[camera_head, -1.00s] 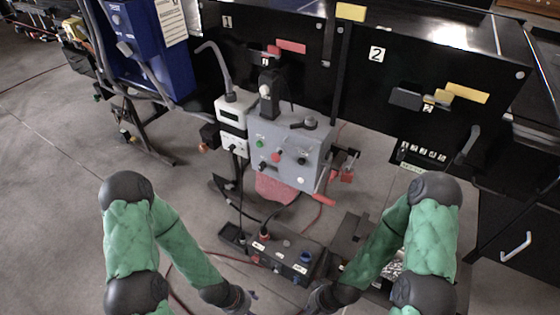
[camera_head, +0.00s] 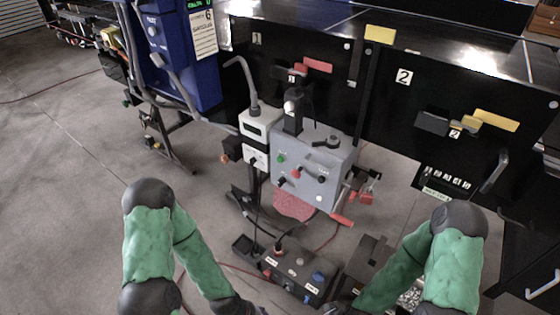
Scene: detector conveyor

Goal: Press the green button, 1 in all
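The green button (camera_head: 281,158) is a small round knob at the upper left of the front of a grey control box (camera_head: 328,163). A red button (camera_head: 296,174) and several dark knobs share that face. My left gripper (camera_head: 248,309) is low in the picture, mostly cut off by the bottom edge. My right gripper (camera_head: 338,309) is also at the bottom edge. Both are well below and apart from the control box. Their fingers are too small and cropped to show whether they are open.
A low box with a blue knob (camera_head: 318,277) stands on the floor between my arms, with cables running up. A white meter box (camera_head: 258,124) adjoins the grey box's left. Black panels (camera_head: 410,85) stand behind. A blue cabinet (camera_head: 182,55) is at upper left.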

